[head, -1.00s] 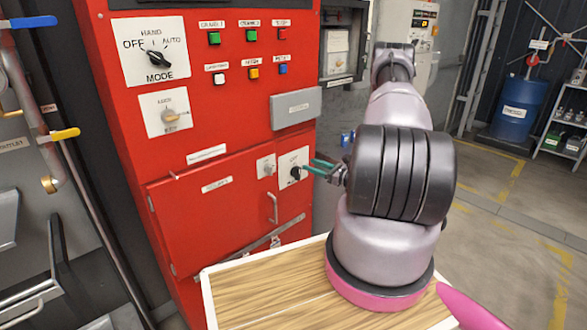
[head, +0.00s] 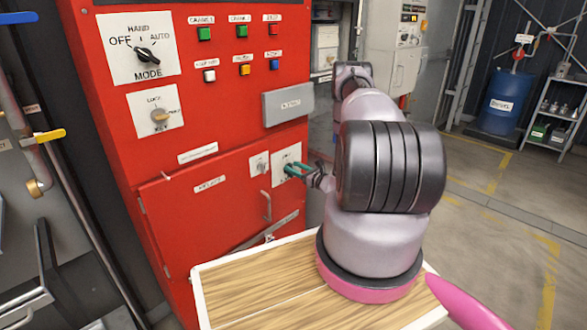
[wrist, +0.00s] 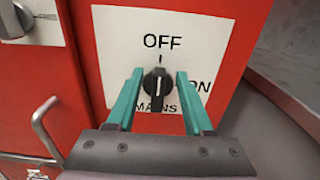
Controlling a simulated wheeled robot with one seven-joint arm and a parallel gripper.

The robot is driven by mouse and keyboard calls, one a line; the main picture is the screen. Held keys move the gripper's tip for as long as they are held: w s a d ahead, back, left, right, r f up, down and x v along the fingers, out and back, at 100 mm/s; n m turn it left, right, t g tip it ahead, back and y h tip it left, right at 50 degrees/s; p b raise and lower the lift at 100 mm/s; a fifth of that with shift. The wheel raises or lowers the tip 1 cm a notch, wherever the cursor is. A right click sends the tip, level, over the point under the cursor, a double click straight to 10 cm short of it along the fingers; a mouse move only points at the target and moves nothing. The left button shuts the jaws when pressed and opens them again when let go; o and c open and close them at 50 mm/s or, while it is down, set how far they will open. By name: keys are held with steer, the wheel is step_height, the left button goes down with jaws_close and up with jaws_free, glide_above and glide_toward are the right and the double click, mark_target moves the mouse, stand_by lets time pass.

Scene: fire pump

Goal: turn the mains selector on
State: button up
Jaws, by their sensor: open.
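The mains selector (wrist: 157,90) is a black knob on a white plate (wrist: 112,38) marked OFF at the top, ON at the right and MAINS below. Its pointer is upright, towards OFF. My gripper (wrist: 160,76) has teal fingers, open, one on each side of the knob in the wrist view. I cannot tell whether they touch it. In the head view my gripper (head: 290,168) is at the plate (head: 288,157) on the red cabinet, and its fingers and wrist hide the knob.
The red cabinet (head: 165,225) also has a MODE knob (head: 147,55), a KEY switch (head: 160,115) and several coloured buttons. A metal door handle (wrist: 44,125) stands out left of my gripper. A small knob (wrist: 15,18) sits at upper left. A grey box (head: 288,104) is above.

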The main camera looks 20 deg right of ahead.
steer(key=shift+w+a, duration=0.1)
steer(key=shift+w, duration=0.2)
jaws_close()
